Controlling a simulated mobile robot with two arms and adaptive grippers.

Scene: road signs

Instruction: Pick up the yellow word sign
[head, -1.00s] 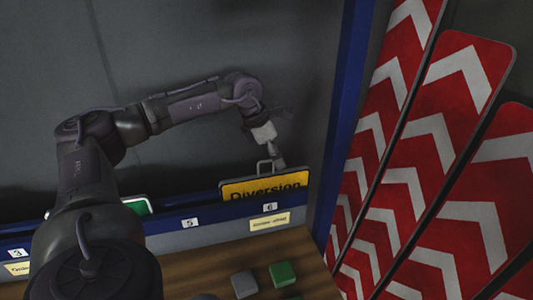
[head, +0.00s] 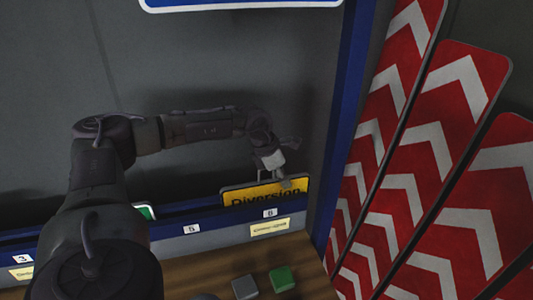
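The yellow word sign (head: 250,196), lettered "Diversion", stands upright in the blue-edged rack, in the slot marked 6. Its lower part is hidden behind the rack's front. A small handle rises from its top edge. My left gripper (head: 284,180) reaches down from the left arm to the sign's upper right part, beside the handle and overlapping it in view. Its fingers are small and dark here, so I cannot tell whether they are apart, or touch the sign. My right gripper is not in view.
The rack (head: 210,226) has number labels 3, 5 and 6. A green sign (head: 146,212) stands in it further left. Red and white chevron boards (head: 425,150) lean on the right. A grey block (head: 245,287) and a green block (head: 282,279) lie on the wooden top. A blue sign (head: 240,3) hangs above.

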